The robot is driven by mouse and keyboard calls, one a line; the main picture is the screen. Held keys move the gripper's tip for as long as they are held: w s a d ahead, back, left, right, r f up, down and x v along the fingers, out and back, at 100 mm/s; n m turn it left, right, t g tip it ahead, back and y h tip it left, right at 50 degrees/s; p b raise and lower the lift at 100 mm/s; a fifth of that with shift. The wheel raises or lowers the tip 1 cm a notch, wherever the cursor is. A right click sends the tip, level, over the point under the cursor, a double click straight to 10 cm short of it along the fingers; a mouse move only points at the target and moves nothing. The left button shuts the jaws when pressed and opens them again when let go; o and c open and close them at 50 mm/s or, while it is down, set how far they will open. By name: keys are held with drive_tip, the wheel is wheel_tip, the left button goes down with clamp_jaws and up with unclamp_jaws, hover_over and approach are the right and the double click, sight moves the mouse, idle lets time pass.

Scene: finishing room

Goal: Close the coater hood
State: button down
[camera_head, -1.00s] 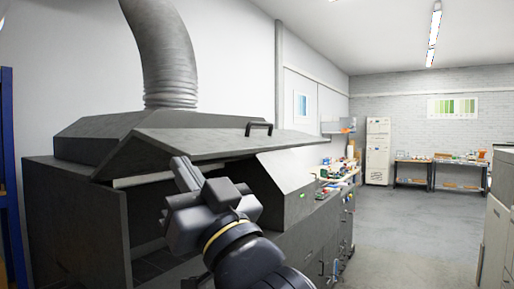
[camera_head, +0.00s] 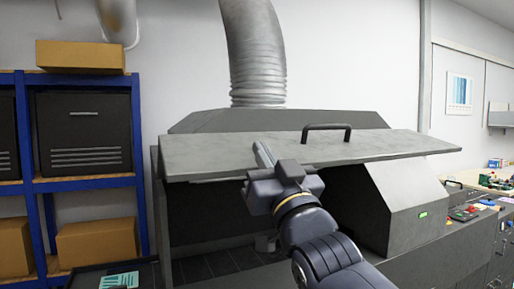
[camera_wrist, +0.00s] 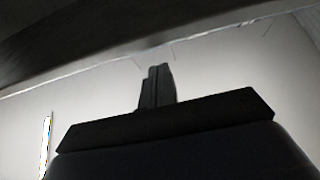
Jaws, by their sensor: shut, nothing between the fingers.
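The coater hood (camera_head: 200,154) is a grey, slightly tilted panel standing raised and open over the dark coater opening. A dark bar handle (camera_head: 327,131) sits on the hood's upper face, right of my gripper. My gripper (camera_head: 263,153) is shut and empty, in front of the hood's middle, with its fingers pointing up and overlapping the panel in the head view. I cannot tell whether they touch it. In the wrist view the closed fingers (camera_wrist: 157,86) point at a dark slanted surface (camera_wrist: 90,35), seemingly the hood, with a pale wall beyond.
A ribbed exhaust duct (camera_head: 252,55) rises behind the hood. A blue shelf (camera_head: 83,184) with boxes stands at left. A grey housing with a green light (camera_head: 405,215) is at right, beside a cluttered bench (camera_head: 490,185).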

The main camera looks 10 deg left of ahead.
wheel_tip(320, 180, down, 2)
drive_tip(key=shift+w+a+f, duration=0.1)
drive_tip(key=shift+a+f, duration=0.05)
drive_tip(key=shift+f, duration=0.15)
idle(0.3)
